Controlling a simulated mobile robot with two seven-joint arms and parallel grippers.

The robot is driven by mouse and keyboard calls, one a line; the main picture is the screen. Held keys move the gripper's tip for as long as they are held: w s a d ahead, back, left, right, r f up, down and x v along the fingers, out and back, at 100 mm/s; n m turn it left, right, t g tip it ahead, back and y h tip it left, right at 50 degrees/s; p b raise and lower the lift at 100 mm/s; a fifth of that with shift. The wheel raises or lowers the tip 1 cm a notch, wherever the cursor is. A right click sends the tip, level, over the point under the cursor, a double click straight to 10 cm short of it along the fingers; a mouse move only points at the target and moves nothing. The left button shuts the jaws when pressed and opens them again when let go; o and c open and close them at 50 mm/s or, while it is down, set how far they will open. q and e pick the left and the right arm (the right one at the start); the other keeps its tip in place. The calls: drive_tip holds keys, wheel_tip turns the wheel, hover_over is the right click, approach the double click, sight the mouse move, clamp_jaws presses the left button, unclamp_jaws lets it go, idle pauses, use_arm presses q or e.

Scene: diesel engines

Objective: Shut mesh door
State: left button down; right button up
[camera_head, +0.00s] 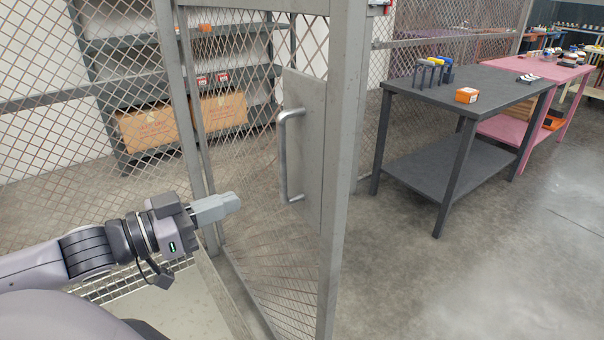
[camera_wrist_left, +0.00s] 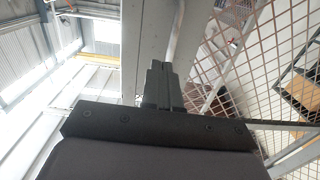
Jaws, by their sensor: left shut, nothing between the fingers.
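The mesh door (camera_head: 336,180) has a grey metal frame and stands swung open at an angle, its near upright in the middle of the head view. A flat plate (camera_head: 310,145) on it carries a curved silver pull handle (camera_head: 283,160). My left gripper (camera_head: 238,202) is shut and empty, to the left of the handle and a little below its middle, apart from it in the head view. In the left wrist view the closed fingers (camera_wrist_left: 158,70) point up toward the handle (camera_wrist_left: 178,35), with mesh at the right. My right gripper is out of view.
Shelves (camera_head: 190,75) with cardboard boxes (camera_head: 148,125) stand behind the mesh. A dark workbench (camera_head: 430,102) with tools and an orange box (camera_head: 466,95) is to the right, a pink table (camera_head: 535,68) behind it. The floor at front right is clear.

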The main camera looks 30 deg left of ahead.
use_arm(q)
drive_tip(key=r, duration=0.2)
drive_tip(key=b, duration=0.5)
approach(315, 168)
drive_tip(key=shift+w, duration=1.45)
drive_tip(key=shift+w+d+f+h+p, duration=0.1)
drive_tip(key=shift+w+d+h+p, duration=0.1)
drive_tip(key=shift+w+d+p, duration=0.4)
drive_tip(key=shift+w+d+h+p, duration=0.2)
drive_tip(key=shift+w+d, duration=0.15)
drive_tip(key=shift+w, duration=0.55)
drive_tip(key=shift+w+d, duration=0.15)
drive_tip(key=shift+w, duration=0.1)
drive_tip(key=shift+w+d, duration=0.1)
